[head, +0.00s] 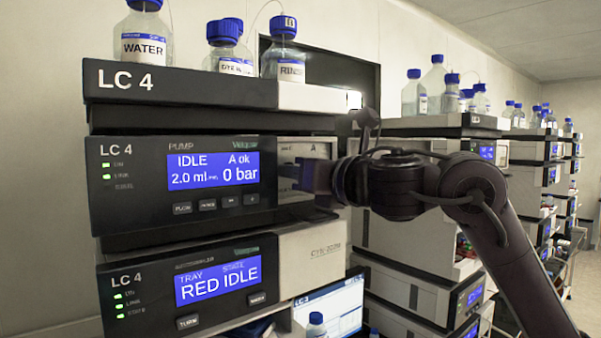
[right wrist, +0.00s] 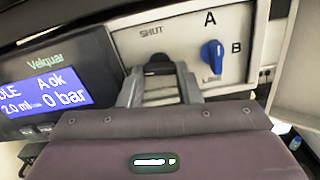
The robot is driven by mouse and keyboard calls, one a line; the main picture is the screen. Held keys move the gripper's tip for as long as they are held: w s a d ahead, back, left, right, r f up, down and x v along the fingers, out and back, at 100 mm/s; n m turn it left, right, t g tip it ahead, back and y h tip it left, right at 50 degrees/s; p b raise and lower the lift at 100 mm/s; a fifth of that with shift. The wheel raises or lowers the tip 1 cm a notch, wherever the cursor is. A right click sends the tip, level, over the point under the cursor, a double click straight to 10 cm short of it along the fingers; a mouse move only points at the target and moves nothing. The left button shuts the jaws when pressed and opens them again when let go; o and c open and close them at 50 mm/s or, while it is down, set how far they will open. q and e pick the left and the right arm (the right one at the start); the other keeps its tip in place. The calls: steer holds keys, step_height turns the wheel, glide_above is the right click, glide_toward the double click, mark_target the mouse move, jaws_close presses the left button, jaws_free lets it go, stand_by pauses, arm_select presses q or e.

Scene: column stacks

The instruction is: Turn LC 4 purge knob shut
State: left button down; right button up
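The LC 4 pump module (head: 100,215) carries a lit screen reading IDLE, A ok and 0 bar. In the right wrist view its pale front panel (right wrist: 125,42) has a SHUT label. My right gripper (right wrist: 160,75) is right at the panel just below that label, its fingers apart. A small dark part shows between the fingertips; I cannot tell whether it is the purge knob or whether the fingers touch it. In the head view my right gripper (head: 322,180) hides that part of the panel. My left gripper is not in view.
A blue selector knob (right wrist: 213,55) with A, B and LINE marks sits close to the right of my fingers. Below is the LC 4 autosampler (head: 120,277). Bottles, including WATER (head: 143,48), stand on top. More instrument stacks (head: 400,235) stand to the right.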

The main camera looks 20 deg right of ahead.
steer(key=shift+c, duration=1.3)
arm_select(q)
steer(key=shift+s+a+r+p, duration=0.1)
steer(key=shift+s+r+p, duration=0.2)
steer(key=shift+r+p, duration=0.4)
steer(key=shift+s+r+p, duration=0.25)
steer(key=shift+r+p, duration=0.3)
steer(key=shift+p, duration=0.1)
arm_select(e)
steer(key=shift+a+r+m, duration=0.1)
steer(key=shift+m, duration=3.95)
steer(key=shift+a+r+m, duration=0.1)
steer(key=shift+m, duration=3.95)
steer(key=o, duration=0.7)
